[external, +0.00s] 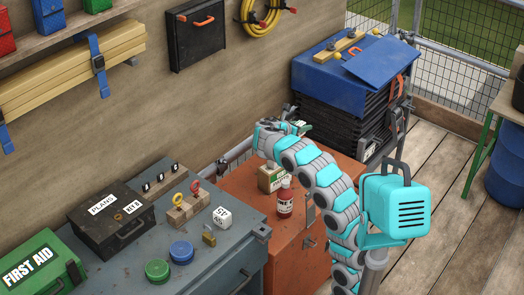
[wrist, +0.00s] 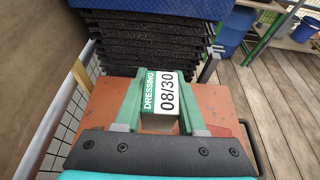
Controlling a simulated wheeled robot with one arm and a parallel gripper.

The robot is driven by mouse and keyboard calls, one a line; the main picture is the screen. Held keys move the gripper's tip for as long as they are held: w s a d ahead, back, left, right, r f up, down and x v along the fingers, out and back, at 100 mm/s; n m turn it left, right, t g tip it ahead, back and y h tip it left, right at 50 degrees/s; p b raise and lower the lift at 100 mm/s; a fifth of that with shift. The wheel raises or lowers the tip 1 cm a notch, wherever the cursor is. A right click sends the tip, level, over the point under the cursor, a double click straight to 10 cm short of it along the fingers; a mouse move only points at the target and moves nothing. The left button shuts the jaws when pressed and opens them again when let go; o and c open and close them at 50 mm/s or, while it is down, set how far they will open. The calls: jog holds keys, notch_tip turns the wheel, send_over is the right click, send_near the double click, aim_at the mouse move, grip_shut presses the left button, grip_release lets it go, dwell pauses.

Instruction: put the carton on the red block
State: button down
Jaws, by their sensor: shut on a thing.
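A green and white carton (wrist: 161,94) marked "DRESSING 08/30" is between the two green fingers of my gripper (wrist: 160,100) in the wrist view. My gripper is shut on it. In the external view my gripper (external: 292,127) is above the back of an orange-red cabinet, with a small green and white part of the carton (external: 304,128) showing. The orange-red cabinet (external: 240,188) is the only large red block-like thing I see; its top also shows below the carton in the wrist view (wrist: 108,100). I cannot tell the exact gap between them.
A tan box (external: 269,179) and a red bottle (external: 285,201) stand on the cabinet, near my arm. A grey bench (external: 215,258) with several items adjoins it at left. A stack of dark tiles (external: 325,105) under a blue cover stands behind.

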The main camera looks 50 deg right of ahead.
jog(key=s+r, duration=0.2)
jog(key=s, duration=0.5)
notch_tip(320, 180, down, 10)
jog(key=shift+s+a+f+b, duration=0.1)
jog(key=shift+s+f+b, duration=0.1)
jog(key=shift+b, duration=0.95)
jog(key=c, duration=0.5)
grip_release()
jog(key=shift+f, duration=0.1)
jog(key=v, duration=1.2)
jog(key=shift+p, duration=0.45)
